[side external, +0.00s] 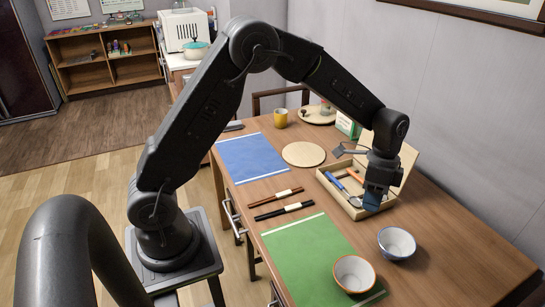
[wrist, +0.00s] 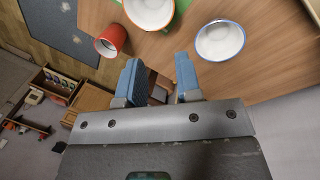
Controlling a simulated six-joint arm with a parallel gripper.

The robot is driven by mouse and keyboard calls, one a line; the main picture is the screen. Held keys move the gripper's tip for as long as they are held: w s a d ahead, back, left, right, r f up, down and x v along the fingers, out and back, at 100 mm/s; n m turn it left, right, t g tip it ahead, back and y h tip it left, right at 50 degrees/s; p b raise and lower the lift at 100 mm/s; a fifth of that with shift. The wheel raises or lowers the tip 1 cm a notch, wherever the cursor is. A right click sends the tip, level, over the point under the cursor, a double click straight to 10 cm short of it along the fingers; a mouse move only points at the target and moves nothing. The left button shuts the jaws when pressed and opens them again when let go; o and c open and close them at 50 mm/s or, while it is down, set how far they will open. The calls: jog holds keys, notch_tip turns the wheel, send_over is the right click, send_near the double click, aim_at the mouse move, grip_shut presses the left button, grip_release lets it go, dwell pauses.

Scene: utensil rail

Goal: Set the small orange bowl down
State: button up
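The small orange bowl (side external: 354,273), white inside with an orange rim, sits upright on the green mat (side external: 300,252) at the front of the table. Part of it shows at the top edge of the wrist view (wrist: 150,12). My gripper (side external: 374,199) is away from it, low at the near right end of the open utensil box (side external: 342,198). In the wrist view my two blue fingers (wrist: 161,80) stand apart, with a gap between them. They hold no bowl. Whether the fingertips touch the box is unclear.
A blue-rimmed bowl (side external: 397,243) stands right of the orange one. A red cup (wrist: 110,40) shows in the wrist view. The right front is clear.

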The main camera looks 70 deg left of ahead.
jog(key=s+a+r+n+t+y, duration=0.1)
jog(key=s+a+r+n+t, duration=0.15)
jog(key=s+r, duration=0.4)
jog(key=s+a+r+n+t, duration=0.1)
jog(key=s+r+n+t, duration=0.15)
jog(key=s+r, duration=0.45)
jog(key=s+a+r+n+t, duration=0.1)
jog(key=s+n, duration=0.3)
jog(key=s, duration=0.6)
jog(key=shift+s+a+r+n+t+y, duration=0.2)
jog(key=shift+a+r+n+t+y, duration=0.2)
jog(key=shift+t, duration=0.4)
